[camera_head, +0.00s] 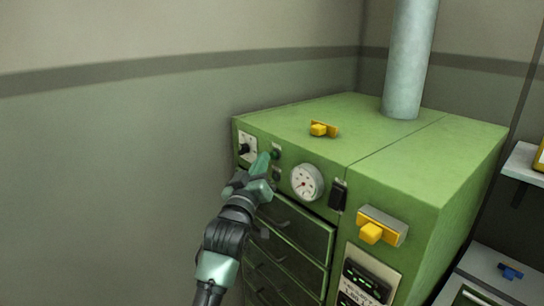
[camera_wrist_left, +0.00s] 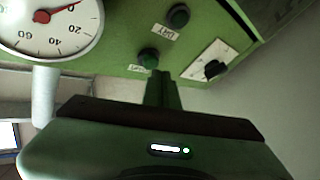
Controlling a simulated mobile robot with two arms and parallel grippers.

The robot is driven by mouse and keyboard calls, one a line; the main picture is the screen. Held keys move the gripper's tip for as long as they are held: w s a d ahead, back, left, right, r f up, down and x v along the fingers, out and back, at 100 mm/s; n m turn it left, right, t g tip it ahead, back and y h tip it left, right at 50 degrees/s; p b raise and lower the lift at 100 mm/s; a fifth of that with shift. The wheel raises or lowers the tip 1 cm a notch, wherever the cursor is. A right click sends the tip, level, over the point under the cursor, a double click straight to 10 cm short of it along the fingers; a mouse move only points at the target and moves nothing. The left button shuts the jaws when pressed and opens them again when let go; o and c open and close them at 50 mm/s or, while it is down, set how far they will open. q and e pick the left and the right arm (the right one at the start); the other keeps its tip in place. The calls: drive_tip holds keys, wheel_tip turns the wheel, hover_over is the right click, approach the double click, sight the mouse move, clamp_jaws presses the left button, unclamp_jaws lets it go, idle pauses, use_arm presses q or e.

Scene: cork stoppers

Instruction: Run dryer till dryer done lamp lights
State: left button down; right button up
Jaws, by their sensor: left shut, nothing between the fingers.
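The green dryer cabinet (camera_head: 415,165) stands against the wall. Its front panel has two round dark-green fittings, one by a label reading DRY (camera_wrist_left: 179,17) and one by a label I cannot read (camera_wrist_left: 148,58). Neither looks lit, and I cannot tell which is a lamp. A white dial gauge (camera_head: 306,182) also shows in the left wrist view (camera_wrist_left: 50,25), its needle near zero. A black knob on a white plate (camera_head: 246,147) is at the panel's left end. My left gripper (camera_head: 264,160) is shut and empty, its tips close to the fittings; contact is unclear. My right gripper is not in view.
A yellow-handled fitting (camera_head: 323,129) is on the cabinet top and another (camera_head: 371,231) on its front. Drawers (camera_head: 295,228) lie below the panel. A lit display (camera_head: 366,281) is at lower right. A grey pipe (camera_head: 409,60) rises from the top. Left of the cabinet is bare wall.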

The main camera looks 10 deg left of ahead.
use_arm(q)
drive_tip(key=shift+w+d, duration=0.3)
drive_tip(key=shift+w, duration=0.05)
idle(0.8)
drive_tip(key=shift+s+a, duration=0.1)
drive_tip(key=shift+s, duration=0.05)
drive_tip(key=shift+s+a+p, duration=0.4)
drive_tip(key=shift+s, duration=0.15)
idle(0.3)
drive_tip(key=s+a+p, duration=0.1)
drive_tip(key=s, duration=0.1)
drive_tip(key=s+a+p, duration=0.1)
drive_tip(key=s+a, duration=0.1)
idle(0.4)
drive_tip(key=shift+w, duration=0.1)
